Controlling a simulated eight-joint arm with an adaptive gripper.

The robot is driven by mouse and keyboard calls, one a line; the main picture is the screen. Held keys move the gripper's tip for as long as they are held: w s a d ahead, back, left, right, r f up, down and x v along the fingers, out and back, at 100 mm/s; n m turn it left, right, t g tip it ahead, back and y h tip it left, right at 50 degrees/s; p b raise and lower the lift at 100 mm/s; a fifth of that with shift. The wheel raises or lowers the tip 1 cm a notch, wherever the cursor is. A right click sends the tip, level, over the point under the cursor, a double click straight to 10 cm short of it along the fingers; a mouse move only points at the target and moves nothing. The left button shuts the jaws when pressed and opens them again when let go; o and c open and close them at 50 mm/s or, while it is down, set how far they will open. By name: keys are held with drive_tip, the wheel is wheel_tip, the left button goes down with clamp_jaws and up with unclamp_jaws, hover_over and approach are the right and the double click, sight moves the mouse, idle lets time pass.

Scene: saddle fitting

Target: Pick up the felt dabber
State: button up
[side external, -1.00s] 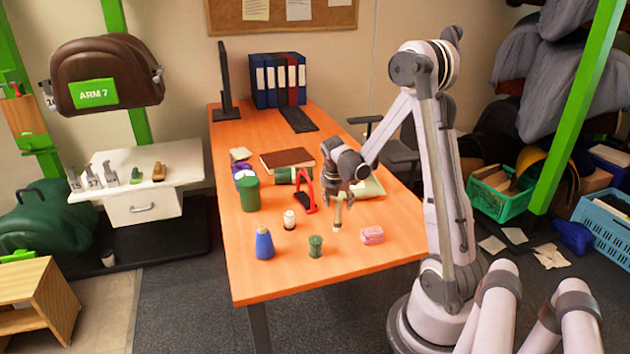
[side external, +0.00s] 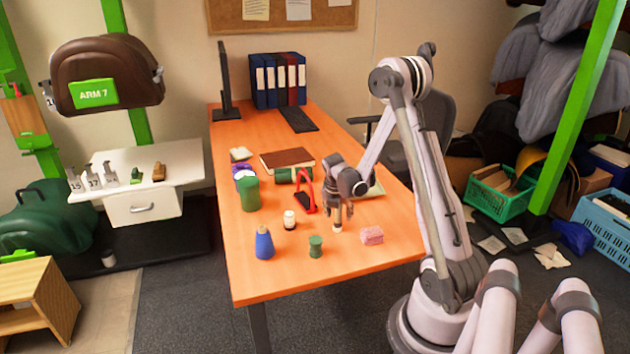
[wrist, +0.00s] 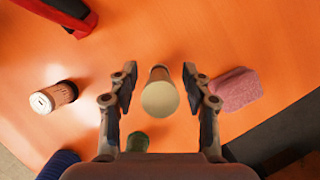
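The felt dabber (side external: 337,227) stands on the orange table, seemingly upright, with its upper part hidden by my gripper in the side view. In the wrist view the dabber (wrist: 160,98) shows a round cream end facing the camera and a brown body beyond. My gripper (side external: 338,211) points down over the dabber. In the wrist view my gripper (wrist: 159,88) is open, with one finger on each side of the dabber and orange table visible in the gaps. The gap at the right finger looks a little narrower.
A pink block (side external: 372,235) lies close on the right. A red frame-like object (side external: 307,195) stands behind left.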

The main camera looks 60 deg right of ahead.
clamp_jaws()
drive_tip(key=shift+r, duration=0.15)
